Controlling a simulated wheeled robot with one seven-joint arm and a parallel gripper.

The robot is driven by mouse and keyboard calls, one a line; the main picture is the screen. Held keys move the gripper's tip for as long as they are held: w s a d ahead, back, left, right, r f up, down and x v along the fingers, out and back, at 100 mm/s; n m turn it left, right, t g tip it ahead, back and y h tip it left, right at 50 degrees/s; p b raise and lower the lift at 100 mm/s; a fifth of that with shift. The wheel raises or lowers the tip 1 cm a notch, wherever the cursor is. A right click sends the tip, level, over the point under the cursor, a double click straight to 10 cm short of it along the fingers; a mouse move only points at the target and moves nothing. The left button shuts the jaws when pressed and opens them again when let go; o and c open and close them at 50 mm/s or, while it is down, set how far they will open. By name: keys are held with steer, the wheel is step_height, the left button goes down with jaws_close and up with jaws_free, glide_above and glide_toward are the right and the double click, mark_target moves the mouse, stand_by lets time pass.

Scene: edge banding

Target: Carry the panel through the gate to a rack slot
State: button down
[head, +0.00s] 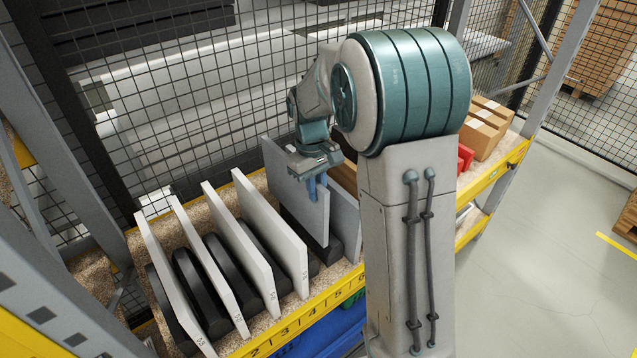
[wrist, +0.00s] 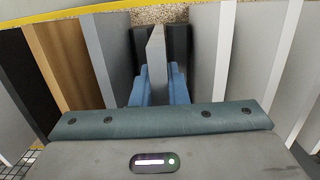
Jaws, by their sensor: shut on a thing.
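My gripper (head: 316,187) is shut on a light grey panel (head: 288,185), which stands upright over the rack (head: 300,322). In the wrist view my blue fingers (wrist: 157,88) clasp both faces of the panel (wrist: 156,50). Its far end lies between two black dividers (wrist: 180,42). In the head view a black divider (head: 318,240) hides its lower edge, so I cannot tell whether it rests on the rack floor. Several other pale panels (head: 262,240) stand in slots to the left. I cannot make out a gate for certain.
A grey panel (head: 345,222) stands close on the right, partly behind my arm. Cardboard boxes (head: 484,128) and a red item (head: 465,157) sit farther right on the shelf. Mesh fencing (head: 210,110) runs behind the rack. Open floor (head: 560,230) lies to the right.

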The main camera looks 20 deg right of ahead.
mark_target(317, 220)
steer(key=shift+f+b, duration=3.7)
steer(key=shift+f, duration=1.9)
